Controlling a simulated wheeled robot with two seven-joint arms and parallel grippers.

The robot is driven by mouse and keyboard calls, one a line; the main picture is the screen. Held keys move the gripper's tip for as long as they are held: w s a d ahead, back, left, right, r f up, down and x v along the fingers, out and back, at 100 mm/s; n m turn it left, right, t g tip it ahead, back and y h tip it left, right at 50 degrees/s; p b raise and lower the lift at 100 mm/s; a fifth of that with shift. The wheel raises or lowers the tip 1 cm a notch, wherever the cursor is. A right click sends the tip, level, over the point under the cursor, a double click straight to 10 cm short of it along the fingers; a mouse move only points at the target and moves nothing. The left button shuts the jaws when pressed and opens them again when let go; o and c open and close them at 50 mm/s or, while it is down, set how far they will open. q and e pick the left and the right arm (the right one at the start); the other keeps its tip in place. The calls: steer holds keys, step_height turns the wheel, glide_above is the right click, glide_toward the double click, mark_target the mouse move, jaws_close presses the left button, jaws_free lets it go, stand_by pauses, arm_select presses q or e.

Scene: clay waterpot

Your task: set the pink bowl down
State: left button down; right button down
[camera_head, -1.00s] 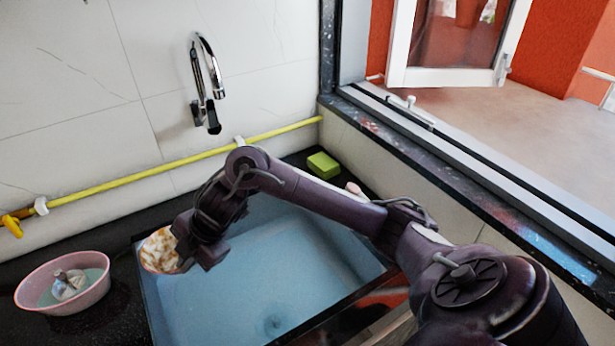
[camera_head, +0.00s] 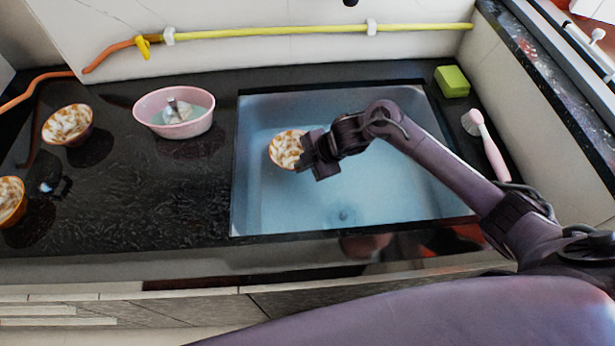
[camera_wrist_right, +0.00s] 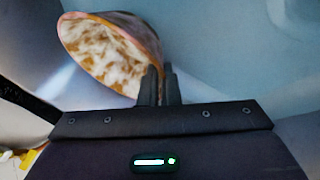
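A bowl (camera_head: 286,149) with a mottled white-and-brown inside and an orange-pink outside is held over the left part of the blue sink (camera_head: 400,200). It also shows tilted in the right wrist view (camera_wrist_right: 108,50). My right gripper (camera_head: 304,152) is at the bowl's right side. In the right wrist view its fingers (camera_wrist_right: 158,85) are close together on the bowl's rim. The bowl's underside is hidden in the head view, so its height above the sink floor is unclear. A pink tub (camera_head: 172,128) with water and a whitish object stands on the black counter. My left gripper is out of view.
Two similar mottled bowls, one upper (camera_head: 68,124) and one at the left edge (camera_head: 10,200), stand on the counter (camera_head: 140,215). A green sponge (camera_head: 452,82) and a pink-handled brush (camera_head: 490,150) lie right of the sink. Counter between tub and front edge is clear.

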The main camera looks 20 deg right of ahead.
steer(key=shift+a+f, duration=0.1)
steer(key=shift+f, duration=0.75)
step_height(320, 180, down, 4)
steer(key=shift+r+b, duration=0.25)
steer(key=shift+b, duration=0.05)
steer(key=shift+f, duration=0.3)
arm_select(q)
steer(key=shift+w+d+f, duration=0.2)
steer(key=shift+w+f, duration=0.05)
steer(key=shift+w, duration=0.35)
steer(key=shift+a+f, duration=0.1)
arm_select(e)
steer(key=shift+f, duration=0.2)
steer(key=c, duration=1.6)
jaws_free()
steer(key=shift+c, duration=0.2)
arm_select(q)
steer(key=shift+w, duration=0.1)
arm_select(e)
steer(key=shift+r, duration=0.1)
